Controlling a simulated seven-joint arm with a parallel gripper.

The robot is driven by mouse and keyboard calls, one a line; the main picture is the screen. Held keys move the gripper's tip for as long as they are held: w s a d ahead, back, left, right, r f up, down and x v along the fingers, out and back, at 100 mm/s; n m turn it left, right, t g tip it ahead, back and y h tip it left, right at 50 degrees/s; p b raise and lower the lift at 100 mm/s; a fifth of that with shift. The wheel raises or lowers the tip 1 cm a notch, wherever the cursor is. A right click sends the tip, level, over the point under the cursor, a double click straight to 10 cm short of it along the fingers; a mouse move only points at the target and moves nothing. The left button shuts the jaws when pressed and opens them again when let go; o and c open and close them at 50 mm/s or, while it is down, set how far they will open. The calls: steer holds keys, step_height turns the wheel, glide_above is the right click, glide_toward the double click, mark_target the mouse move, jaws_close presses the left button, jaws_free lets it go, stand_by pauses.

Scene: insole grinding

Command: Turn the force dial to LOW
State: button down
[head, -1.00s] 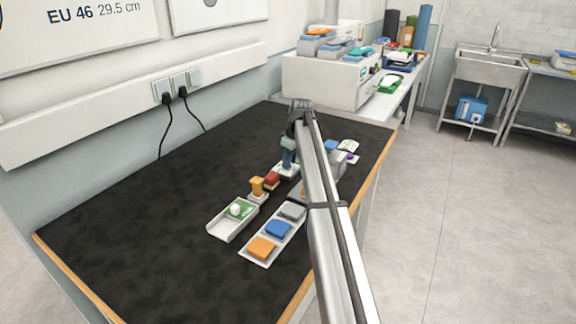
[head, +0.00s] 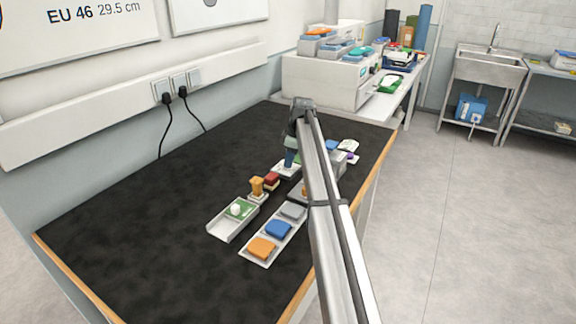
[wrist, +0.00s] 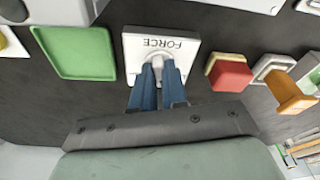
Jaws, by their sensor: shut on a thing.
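The force dial is a pale knob (wrist: 159,56) on a white plate (wrist: 134,45) in the wrist view. The plate bears the word FORCE, which reads upside down. My gripper (wrist: 159,72) has blue fingers, one on each side of the knob, and is shut on it. The fingers cover much of the knob and the lower plate, so the dial's setting and any LOW mark cannot be read. In the head view, my gripper (head: 289,160) points down over the white plate (head: 282,172), past the middle of the black mat.
A red block (wrist: 230,73) and an orange handle (wrist: 292,94) stand beside the dial plate. A green pad (wrist: 75,52) lies on its other side. A white tray (head: 222,230) and a strip with coloured pads (head: 258,262) lie nearer. The mat's left side (head: 130,240) is clear.

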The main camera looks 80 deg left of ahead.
steer(key=n+h, duration=0.1)
steer(key=n, duration=0.3)
steer(key=shift+s+d, duration=0.1)
steer(key=c, duration=1.8)
jaws_free()
steer(key=n, duration=0.3)
steer(key=shift+f+n+h, duration=0.1)
steer(key=shift+n+h, duration=0.2)
steer(key=shift+n, duration=0.1)
steer(key=shift+c, duration=0.2)
steer(key=o, duration=0.6)
steer(key=shift+d, duration=0.1)
steer(key=shift+c, duration=0.2)
steer(key=shift+r, duration=3.6)
